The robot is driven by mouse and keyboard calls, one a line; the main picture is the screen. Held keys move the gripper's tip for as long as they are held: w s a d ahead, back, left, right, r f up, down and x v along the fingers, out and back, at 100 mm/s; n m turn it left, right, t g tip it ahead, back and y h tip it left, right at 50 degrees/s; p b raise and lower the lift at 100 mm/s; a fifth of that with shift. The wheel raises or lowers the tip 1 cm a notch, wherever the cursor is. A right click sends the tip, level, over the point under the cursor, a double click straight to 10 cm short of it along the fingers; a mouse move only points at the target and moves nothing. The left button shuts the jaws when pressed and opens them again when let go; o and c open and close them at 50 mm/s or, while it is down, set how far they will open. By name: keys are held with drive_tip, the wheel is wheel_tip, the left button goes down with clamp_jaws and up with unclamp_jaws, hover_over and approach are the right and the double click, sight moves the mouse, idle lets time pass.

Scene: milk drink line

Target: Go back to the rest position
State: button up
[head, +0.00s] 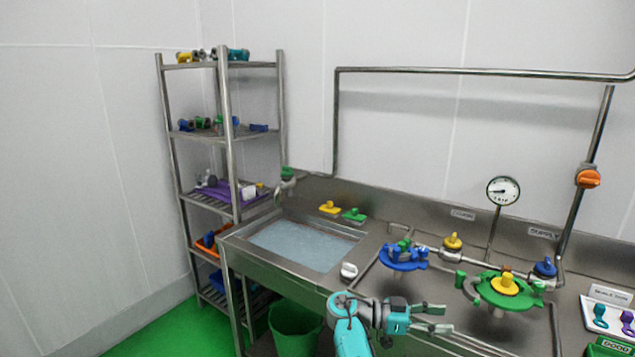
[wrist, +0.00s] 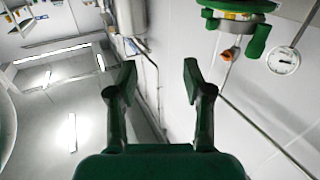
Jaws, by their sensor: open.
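My gripper (head: 440,317) is at the lower middle of the head view, at the end of my teal arm, above the front part of the steel counter. Its two fingers are spread apart with nothing between them. In the wrist view the open fingers (wrist: 160,85) point up the picture, with wall, pipe and ceiling lights behind them. A green fitting (head: 503,290) with a yellow knob stands on the counter to the right of my gripper, apart from it. A blue fitting (head: 403,257) stands behind my gripper, also apart.
A sink (head: 300,247) with water lies left of the fittings. A pressure gauge (head: 503,190) and an orange valve (head: 588,178) are on the pipework at the right. A steel shelf rack (head: 227,130) stands at the left. A green bin (head: 295,328) is below the counter.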

drive_tip(key=s+d+f+n+t+y, duration=0.25)
drive_tip(key=s+f+n, duration=0.2)
drive_tip(key=f, duration=0.75)
drive_tip(key=s+d+f+n+t+y, duration=0.15)
drive_tip(key=s+f+n+t, duration=0.3)
drive_tip(key=f, duration=0.75)
drive_tip(key=s+a+f+n+t+y, duration=0.35)
drive_tip(key=s+f+n+y, duration=0.35)
drive_tip(key=s+f, duration=0.8)
drive_tip(key=s+a+r+n+t+y, duration=0.1)
drive_tip(key=s+a+r+n+y, duration=0.2)
drive_tip(key=s, duration=0.7)
drive_tip(key=s+a+r+t+y, duration=0.2)
drive_tip(key=s+a+r, duration=0.3)
drive_tip(key=s, duration=0.5)
drive_tip(key=s+a+r+t, duration=0.1)
drive_tip(key=s+r, duration=0.4)
drive_tip(key=r, duration=0.6)
drive_tip(key=s+a+r+t+y, duration=0.1)
drive_tip(key=s+r+t, duration=0.1)
drive_tip(key=s+r, duration=0.4)
wheel_tip(320, 180, up, 5)
drive_tip(key=shift+s+r+y, duration=0.1)
drive_tip(key=shift+s+y, duration=0.05)
drive_tip(key=shift+y, duration=0.15)
drive_tip(key=shift+t, duration=0.25)
drive_tip(key=shift+c, duration=0.3)
